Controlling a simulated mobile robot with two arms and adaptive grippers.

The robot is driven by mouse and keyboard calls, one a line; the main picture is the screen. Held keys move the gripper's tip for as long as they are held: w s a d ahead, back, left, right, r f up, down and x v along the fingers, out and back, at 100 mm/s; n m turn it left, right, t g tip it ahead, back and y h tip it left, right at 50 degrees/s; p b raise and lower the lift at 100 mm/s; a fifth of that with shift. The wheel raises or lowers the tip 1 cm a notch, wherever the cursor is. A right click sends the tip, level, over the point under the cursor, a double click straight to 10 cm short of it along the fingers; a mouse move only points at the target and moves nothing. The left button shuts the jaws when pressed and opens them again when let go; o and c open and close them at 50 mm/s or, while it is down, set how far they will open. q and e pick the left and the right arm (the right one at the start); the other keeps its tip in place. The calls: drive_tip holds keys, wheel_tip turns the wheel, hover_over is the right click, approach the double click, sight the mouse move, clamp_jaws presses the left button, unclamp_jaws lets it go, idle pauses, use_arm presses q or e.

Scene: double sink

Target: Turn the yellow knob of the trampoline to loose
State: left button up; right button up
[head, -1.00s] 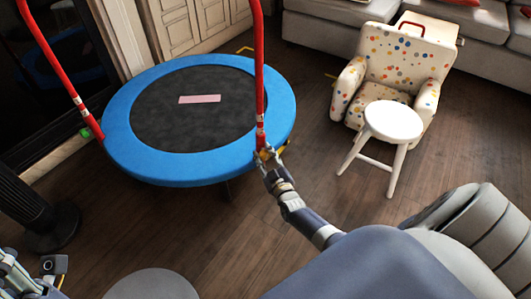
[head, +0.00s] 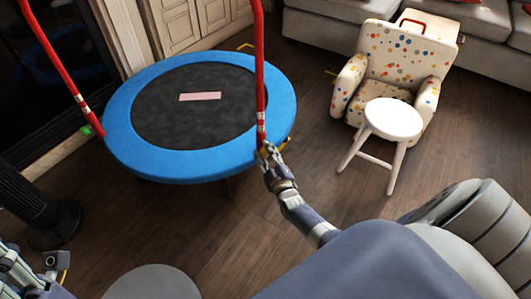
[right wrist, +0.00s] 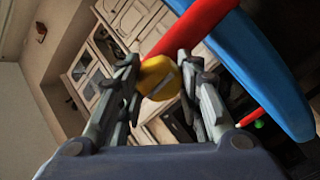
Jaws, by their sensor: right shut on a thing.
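The trampoline has a blue rim (head: 125,155), a black mat and a red handle post (head: 261,80) on its right side. My right gripper (head: 266,155) is at the foot of that post. In the right wrist view, the yellow knob (right wrist: 158,82) sits beside the red tube (right wrist: 195,25), between the fingers of my right gripper (right wrist: 163,80), which are shut on it. The knob is hidden by the gripper in the head view. My left gripper (head: 22,275) shows only partly at the lower left corner, away from the trampoline; its fingers are unclear.
A white stool (head: 393,120) and a spotted armchair (head: 395,50) stand to the right of the trampoline. A dark column-shaped object (head: 25,200) stands at the left. A green part (head: 86,131) sits near the left post. Wooden floor is open in front.

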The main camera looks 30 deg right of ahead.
drive_tip(key=o, duration=1.1)
drive_tip(key=shift+c, duration=0.2)
drive_tip(key=v, duration=1.2)
drive_tip(key=shift+a, duration=0.1)
drive_tip(key=shift+r, duration=0.1)
